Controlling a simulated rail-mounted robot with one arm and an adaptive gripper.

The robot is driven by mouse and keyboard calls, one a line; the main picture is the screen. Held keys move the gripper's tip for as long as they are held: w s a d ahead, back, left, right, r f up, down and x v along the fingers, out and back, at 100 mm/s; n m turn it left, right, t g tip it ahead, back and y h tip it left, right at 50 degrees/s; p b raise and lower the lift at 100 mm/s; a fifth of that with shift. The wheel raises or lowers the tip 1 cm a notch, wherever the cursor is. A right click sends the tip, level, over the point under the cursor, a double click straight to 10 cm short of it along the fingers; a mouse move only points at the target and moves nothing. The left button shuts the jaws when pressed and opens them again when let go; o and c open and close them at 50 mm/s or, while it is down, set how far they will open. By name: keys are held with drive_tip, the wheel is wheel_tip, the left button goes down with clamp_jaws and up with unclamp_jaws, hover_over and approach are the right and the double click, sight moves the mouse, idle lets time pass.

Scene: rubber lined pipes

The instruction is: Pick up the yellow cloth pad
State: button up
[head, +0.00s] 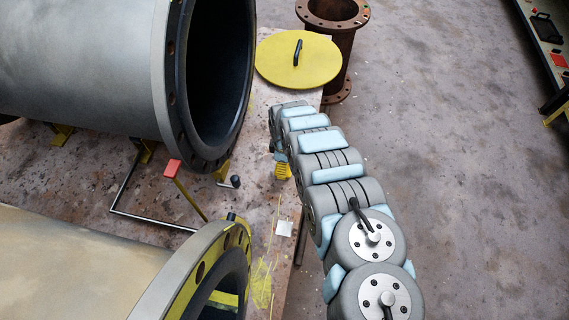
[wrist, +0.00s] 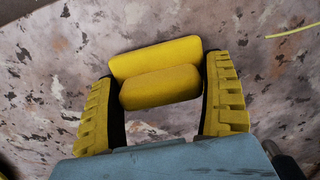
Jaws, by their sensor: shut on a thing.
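The yellow cloth pad (wrist: 158,88) shows in the wrist view as two soft, rounded yellow parts side by side, folded or bunched between the fingers. My gripper (wrist: 161,72) has its ribbed yellow fingers against both ends of the pad and is shut on it. In the head view my gripper (head: 282,168) points down over the worn tabletop, right of the pipes' open ends. My arm hides much of it there, and the pad cannot be told apart from the yellow fingers. I cannot tell how far the pad is above the surface.
A large black-lined grey pipe (head: 90,60) lies at the upper left, a second flanged pipe (head: 80,265) at the lower left. A yellow disc with handle (head: 283,72) lies beyond my gripper, beside a rusty flanged pipe (head: 338,45). A red-tipped lever (head: 173,168) stands between the pipes.

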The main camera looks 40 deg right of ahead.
drive_tip(key=shift+r+p, duration=1.25)
drive_tip(key=shift+r, duration=3.5)
